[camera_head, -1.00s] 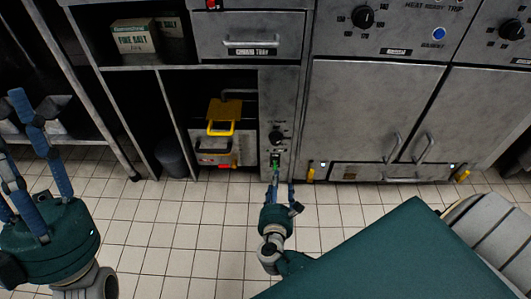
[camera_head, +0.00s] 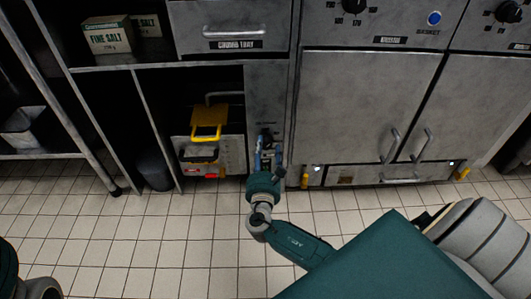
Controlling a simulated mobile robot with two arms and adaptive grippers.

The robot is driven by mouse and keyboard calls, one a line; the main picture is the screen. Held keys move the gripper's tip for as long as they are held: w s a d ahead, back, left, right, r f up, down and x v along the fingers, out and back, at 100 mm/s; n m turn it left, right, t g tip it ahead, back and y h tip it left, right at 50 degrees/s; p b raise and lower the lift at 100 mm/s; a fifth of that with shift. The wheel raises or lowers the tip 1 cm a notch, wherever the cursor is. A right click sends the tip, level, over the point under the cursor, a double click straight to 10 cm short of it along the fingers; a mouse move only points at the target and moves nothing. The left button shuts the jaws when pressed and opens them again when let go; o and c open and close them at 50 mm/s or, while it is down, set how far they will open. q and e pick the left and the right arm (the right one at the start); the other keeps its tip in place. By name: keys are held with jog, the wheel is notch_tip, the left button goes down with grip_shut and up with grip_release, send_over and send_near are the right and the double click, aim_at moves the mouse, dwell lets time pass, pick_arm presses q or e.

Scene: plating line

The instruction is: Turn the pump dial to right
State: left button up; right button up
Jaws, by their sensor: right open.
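The pump dial (camera_head: 266,134) is a small dark knob on the narrow grey panel between the open shelf and the double-door cabinet. It is largely hidden by my right gripper (camera_head: 268,152), whose blue fingers reach up to it from below. The fingers are open and appear to be at either side of the dial. I cannot tell whether they touch it, and its pointer does not show. At the lower left edge only a sliver of my left arm's end is visible; its fingers are out of the picture.
A yellow-handled container (camera_head: 208,122) stands in the open compartment left of the panel. The crumb tray drawer (camera_head: 232,38) is above it. Closed cabinet doors (camera_head: 365,105) lie to the right. A dark bin (camera_head: 154,170) stands at the left. The tiled floor in front is clear.

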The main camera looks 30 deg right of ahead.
jog(key=shift+w+d, duration=0.2)
jog(key=shift+w, duration=0.1)
jog(key=c, duration=1.2)
jog(key=shift+o, duration=0.2)
jog(key=m, duration=0.5)
jog(key=shift+b, duration=0.4)
jog(key=shift+s+d+r+m+y+b, duration=0.15)
jog(key=shift+m+b, duration=0.15)
jog(key=shift+m, duration=0.8)
jog(key=shift+w+f+m+y+b, duration=0.15)
jog(key=shift+m+b, duration=0.1)
jog(key=shift+m, duration=0.85)
jog(key=shift+s+r, duration=0.1)
jog(key=shift+r, duration=0.05)
